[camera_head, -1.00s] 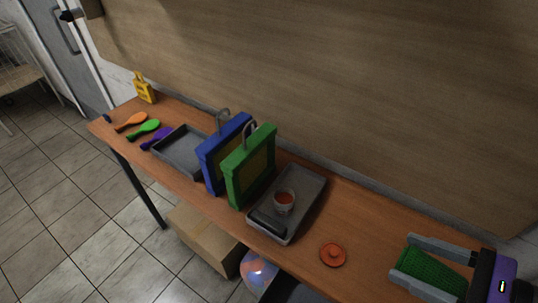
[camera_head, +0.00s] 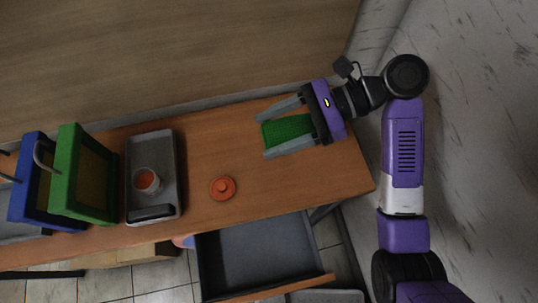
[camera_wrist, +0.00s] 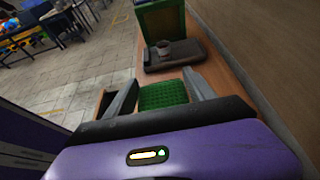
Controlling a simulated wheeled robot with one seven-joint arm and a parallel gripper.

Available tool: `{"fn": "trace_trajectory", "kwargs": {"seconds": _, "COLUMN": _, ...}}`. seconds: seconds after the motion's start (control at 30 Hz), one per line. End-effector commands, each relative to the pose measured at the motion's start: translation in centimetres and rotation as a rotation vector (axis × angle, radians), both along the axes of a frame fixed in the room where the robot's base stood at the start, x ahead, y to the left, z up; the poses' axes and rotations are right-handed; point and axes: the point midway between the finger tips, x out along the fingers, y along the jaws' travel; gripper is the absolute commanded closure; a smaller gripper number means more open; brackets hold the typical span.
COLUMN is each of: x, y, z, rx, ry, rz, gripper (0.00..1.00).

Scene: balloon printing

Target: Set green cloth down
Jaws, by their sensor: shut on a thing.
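The green cloth (camera_head: 288,129) is between the two grey fingers of my gripper (camera_head: 263,135), which is shut on it over the right end of the wooden table (camera_head: 330,175). The wrist view also shows the textured cloth (camera_wrist: 163,96) between the fingers. I cannot tell whether the cloth touches the tabletop.
An orange lid (camera_head: 222,188) lies left of my gripper. A grey tray (camera_head: 172,160) with a cup of orange stuff (camera_head: 147,181) is further left, beside the green frame (camera_head: 70,170) and blue frame (camera_head: 30,205). An open drawer (camera_head: 255,255) juts out below the table. Bare tabletop surrounds the lid.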

Motion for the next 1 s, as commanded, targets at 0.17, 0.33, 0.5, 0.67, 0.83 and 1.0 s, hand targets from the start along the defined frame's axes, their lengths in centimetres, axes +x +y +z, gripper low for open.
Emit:
{"fn": "trace_trajectory", "kwargs": {"seconds": 0.17, "x": 0.0, "y": 0.0, "z": -4.5, "rx": 0.000, "ry": 0.006, "rz": -0.002, "gripper": 0.76}}
{"fn": "trace_trajectory", "kwargs": {"seconds": 0.33, "x": 0.0, "y": 0.0, "z": -8.2, "rx": 0.000, "ry": 0.004, "rz": -0.002, "gripper": 0.76}}
{"fn": "trace_trajectory", "kwargs": {"seconds": 0.5, "x": 0.0, "y": 0.0, "z": -10.2, "rx": 0.000, "ry": 0.001, "rz": -0.001, "gripper": 0.76}}
{"fn": "trace_trajectory", "kwargs": {"seconds": 0.67, "x": 0.0, "y": 0.0, "z": -11.5, "rx": 0.000, "ry": 0.001, "rz": 0.000, "gripper": 0.76}}
{"fn": "trace_trajectory", "kwargs": {"seconds": 0.83, "x": 0.0, "y": 0.0, "z": -14.0, "rx": 0.001, "ry": 0.001, "rz": -0.003, "gripper": 0.76}}
{"fn": "trace_trajectory", "kwargs": {"seconds": 1.0, "x": 0.0, "y": 0.0, "z": -14.8, "rx": 0.000, "ry": -0.001, "rz": -0.001, "gripper": 0.76}}
